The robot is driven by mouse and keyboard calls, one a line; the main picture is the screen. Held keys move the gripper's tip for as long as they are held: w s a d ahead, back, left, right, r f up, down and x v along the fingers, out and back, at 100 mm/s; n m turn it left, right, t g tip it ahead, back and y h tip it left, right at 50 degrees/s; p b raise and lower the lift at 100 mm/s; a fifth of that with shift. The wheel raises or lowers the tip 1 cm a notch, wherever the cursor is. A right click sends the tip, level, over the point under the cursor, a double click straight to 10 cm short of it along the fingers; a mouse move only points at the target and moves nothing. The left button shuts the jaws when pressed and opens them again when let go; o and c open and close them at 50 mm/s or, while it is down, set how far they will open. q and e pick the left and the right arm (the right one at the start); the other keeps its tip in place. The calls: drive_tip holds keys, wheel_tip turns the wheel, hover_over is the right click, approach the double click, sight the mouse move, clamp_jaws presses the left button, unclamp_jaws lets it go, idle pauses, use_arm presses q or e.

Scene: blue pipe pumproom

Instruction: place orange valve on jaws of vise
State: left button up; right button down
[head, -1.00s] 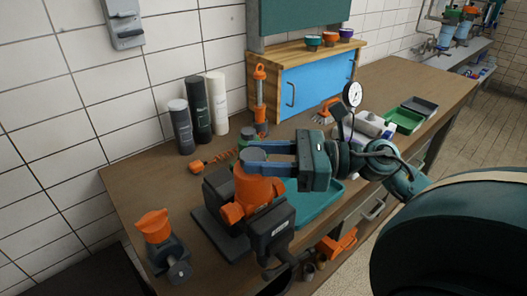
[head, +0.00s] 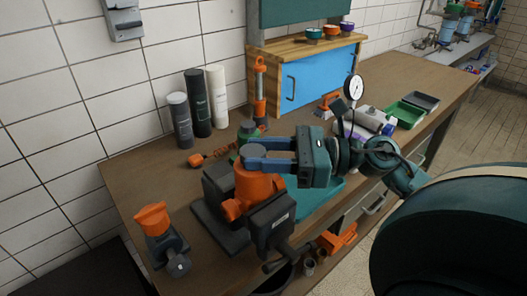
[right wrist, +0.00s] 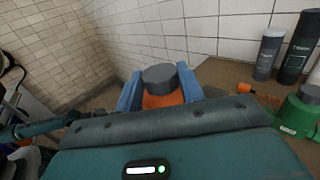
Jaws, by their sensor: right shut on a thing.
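The orange valve (head: 257,187) has a round grey top and stands roughly upright. In the head view it is at the vise, between the dark jaw blocks; I cannot tell whether its underside touches them. The vise (head: 270,224) is dark grey, on the bench's near edge, with a handle at its front. My right gripper (head: 268,155) comes from the right and is shut on the valve's upper part with its blue fingers. In the right wrist view the valve (right wrist: 162,99) sits between both fingers, its lower part hidden by my gripper body. My left gripper is not in view.
Another orange-topped grey fitting (head: 160,235) stands at the bench's left front. Three bottles (head: 199,103) stand at the back, near a green-topped container (head: 246,133). A blue-doored cabinet (head: 318,82) stands at the back.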

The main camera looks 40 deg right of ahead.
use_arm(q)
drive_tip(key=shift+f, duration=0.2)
use_arm(e)
drive_tip(key=shift+f, duration=0.15)
drive_tip(key=c, duration=1.1)
unclamp_jaws()
drive_tip(key=o, duration=0.3)
use_arm(q)
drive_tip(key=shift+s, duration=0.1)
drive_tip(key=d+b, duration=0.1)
drive_tip(key=b, duration=0.1)
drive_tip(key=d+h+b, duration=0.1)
drive_tip(key=b, duration=0.1)
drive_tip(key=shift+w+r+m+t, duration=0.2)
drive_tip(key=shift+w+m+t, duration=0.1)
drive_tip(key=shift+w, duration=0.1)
use_arm(e)
drive_tip(key=v, duration=1.3)
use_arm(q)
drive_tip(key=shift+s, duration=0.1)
use_arm(e)
drive_tip(key=shift+s+d, duration=0.1)
drive_tip(key=shift+d, duration=0.05)
